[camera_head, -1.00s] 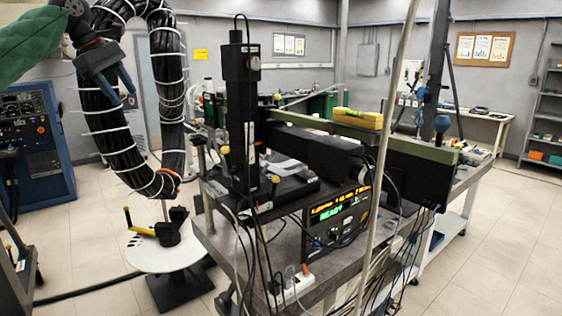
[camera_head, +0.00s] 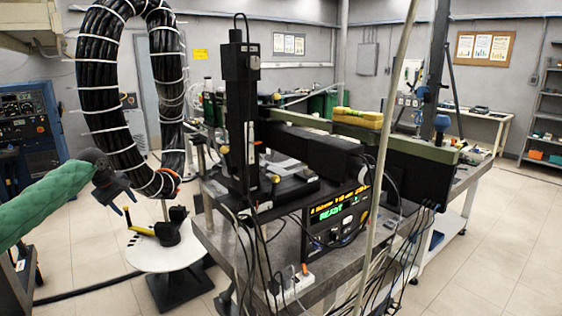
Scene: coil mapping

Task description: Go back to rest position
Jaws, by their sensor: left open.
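My left arm, in a green sleeve, comes in from the left edge. My left gripper (camera_head: 125,205) is open and empty, with its blue-grey fingers pointing down and to the right. A dark tool with a yellow handle (camera_head: 143,231) lies on that table. My right gripper is not in view.
A grey workbench (camera_head: 325,285) carries a black measuring stage (camera_head: 243,130) and a control box (camera_head: 335,215) with a lit display. A pale pole (camera_head: 384,150) and loose cables stand at its front. A blue cabinet (camera_head: 30,130) is at left. Floor is clear at right.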

